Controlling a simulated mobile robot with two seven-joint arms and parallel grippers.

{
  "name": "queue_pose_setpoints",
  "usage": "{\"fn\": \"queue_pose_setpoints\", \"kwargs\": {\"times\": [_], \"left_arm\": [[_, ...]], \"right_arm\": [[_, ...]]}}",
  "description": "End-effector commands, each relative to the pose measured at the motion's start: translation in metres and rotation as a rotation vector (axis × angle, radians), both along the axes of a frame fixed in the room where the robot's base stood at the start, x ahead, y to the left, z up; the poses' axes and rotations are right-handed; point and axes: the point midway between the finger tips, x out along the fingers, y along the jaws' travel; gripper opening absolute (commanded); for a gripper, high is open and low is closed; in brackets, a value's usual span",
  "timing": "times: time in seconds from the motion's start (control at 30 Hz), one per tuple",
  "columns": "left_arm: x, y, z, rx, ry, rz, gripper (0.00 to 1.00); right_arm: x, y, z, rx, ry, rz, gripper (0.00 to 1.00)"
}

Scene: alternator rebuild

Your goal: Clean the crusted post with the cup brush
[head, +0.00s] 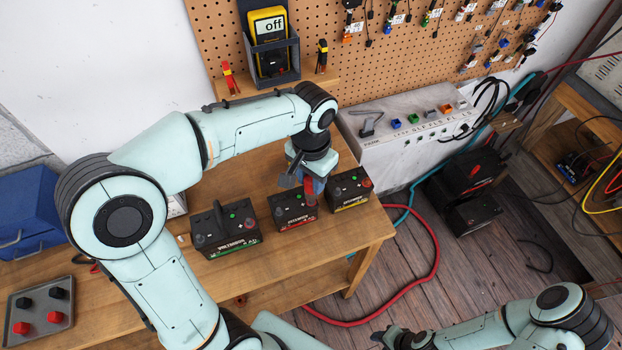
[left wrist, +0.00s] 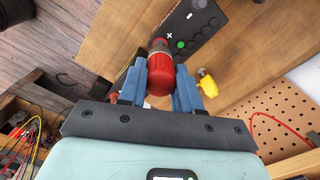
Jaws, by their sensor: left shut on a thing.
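My left gripper (head: 307,182) is shut on a red-handled tool, taken to be the cup brush (head: 309,190). The red tool also shows between the blue fingers in the left wrist view (left wrist: 160,75). It points down at the right end of the middle battery (head: 290,212), which has a red label. Its tip is hidden, so I cannot tell whether it touches a post. A yellow-labelled battery (head: 352,202) stands to the right, a green-labelled one (head: 228,246) to the left. I cannot make out which post is crusted. My right gripper (head: 393,338) is low in the head view, away from the bench.
The wooden bench (head: 270,270) is clear in front of the batteries. A tray (head: 42,300) with red and black caps and a blue toolbox (head: 28,215) are at left. A multimeter (head: 268,25) reading "off" stands behind. A red hose (head: 432,265) lies on the floor.

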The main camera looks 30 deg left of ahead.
Motion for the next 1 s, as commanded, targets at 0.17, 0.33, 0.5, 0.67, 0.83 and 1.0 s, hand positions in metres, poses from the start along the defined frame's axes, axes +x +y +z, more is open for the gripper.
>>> {"fn": "queue_pose_setpoints", "kwargs": {"times": [0.17, 0.33, 0.5, 0.67, 0.83, 1.0], "left_arm": [[0.001, 0.0, 0.017, 0.0, -0.004, -0.001, 0.09], [0.001, 0.0, 0.03, 0.0, -0.005, -0.001, 0.09], [0.001, 0.0, 0.042, 0.0, -0.004, -0.002, 0.09], [0.0, 0.0, 0.048, 0.0, -0.002, -0.001, 0.09], [0.0, 0.0, 0.048, 0.0, -0.001, -0.001, 0.09], [0.0, 0.0, 0.048, 0.0, -0.001, -0.001, 0.09]], "right_arm": [[0.013, 0.0, 0.012, 0.0, -0.016, 0.0, 0.43], [0.022, 0.0, 0.019, 0.0, -0.026, 0.0, 0.43], [0.027, 0.0, 0.023, 0.0, -0.031, 0.0, 0.43], [0.03, 0.0, 0.025, 0.0, -0.033, 0.0, 0.43], [0.029, 0.0, 0.024, 0.0, -0.033, -0.001, 0.43], [0.029, 0.0, 0.024, 0.0, -0.032, 0.0, 0.43]]}}
